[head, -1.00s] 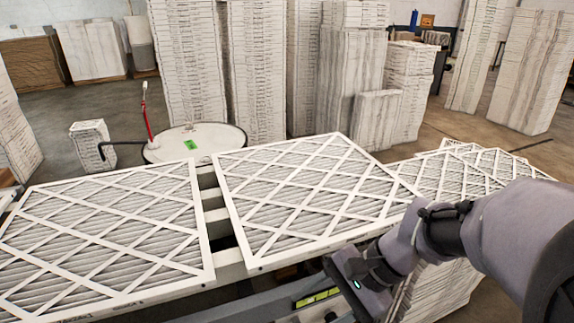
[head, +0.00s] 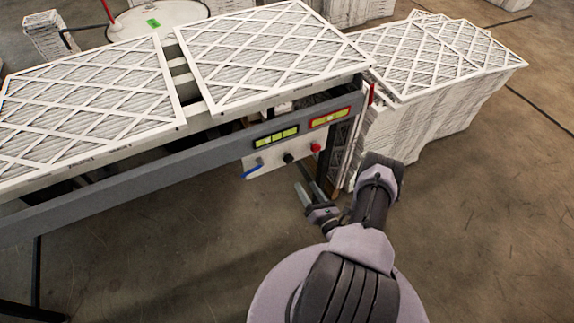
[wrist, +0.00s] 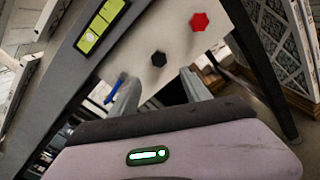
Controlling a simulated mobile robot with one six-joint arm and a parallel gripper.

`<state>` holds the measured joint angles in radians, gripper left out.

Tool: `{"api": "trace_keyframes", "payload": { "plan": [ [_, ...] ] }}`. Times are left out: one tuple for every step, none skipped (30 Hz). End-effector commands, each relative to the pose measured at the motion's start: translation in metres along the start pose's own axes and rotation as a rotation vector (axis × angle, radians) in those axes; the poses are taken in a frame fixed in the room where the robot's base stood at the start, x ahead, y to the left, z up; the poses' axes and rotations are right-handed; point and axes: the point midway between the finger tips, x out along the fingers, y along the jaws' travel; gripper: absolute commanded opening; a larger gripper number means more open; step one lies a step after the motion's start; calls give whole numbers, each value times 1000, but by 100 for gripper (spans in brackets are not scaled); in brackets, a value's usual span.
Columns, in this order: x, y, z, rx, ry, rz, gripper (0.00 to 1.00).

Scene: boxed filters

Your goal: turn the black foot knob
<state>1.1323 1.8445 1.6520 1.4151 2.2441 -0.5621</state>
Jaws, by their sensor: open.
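The black foot knob (head: 288,157) is a small dark knob on a pale panel (head: 268,160) at the side of the grey frame. In the wrist view the black knob (wrist: 158,59) shows just beyond and between the two fingertips. My gripper (head: 303,174) is open in front of the panel, below and slightly right of the knob. In the wrist view my gripper (wrist: 160,76) has its fingers apart with nothing between them. I cannot tell the exact gap to the knob.
A red knob (wrist: 199,22) sits right of the black one and a blue lever (wrist: 114,88) left of it. A yellow-green label (head: 276,138) is above. Flat filters (head: 270,55) lie on the grey frame (head: 180,165). Stacked filters (head: 425,115) stand right. Floor in front is clear.

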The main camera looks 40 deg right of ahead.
Motion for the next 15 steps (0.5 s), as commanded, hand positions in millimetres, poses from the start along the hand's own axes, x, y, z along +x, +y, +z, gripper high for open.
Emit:
{"api": "trace_keyframes", "payload": {
  "plan": [
    [17, 1, -4, -4, 1, 10, 56],
    [26, 0, -4, -4, 1, 9, 56],
    [39, 0, -4, -5, 1, 9, 56],
    [48, 1, -4, -3, 0, 10, 56],
    [57, 1, -4, -4, 1, 10, 56],
    [69, 1, -4, -4, 0, 11, 56],
    [77, 2, -4, -3, 0, 10, 56],
    [84, 1, -4, -3, 0, 10, 56],
    [94, 1, -4, -3, 1, 10, 56],
    [100, 1, -3, -2, 0, 9, 56],
    [106, 1, -3, -2, 0, 8, 56],
    [113, 1, -3, -1, 0, 8, 56],
    [117, 1, -3, -2, 1, 7, 56],
    [121, 1, -2, -1, 0, 7, 56],
    [124, 2, -2, -1, 0, 7, 56]
  ]
}}
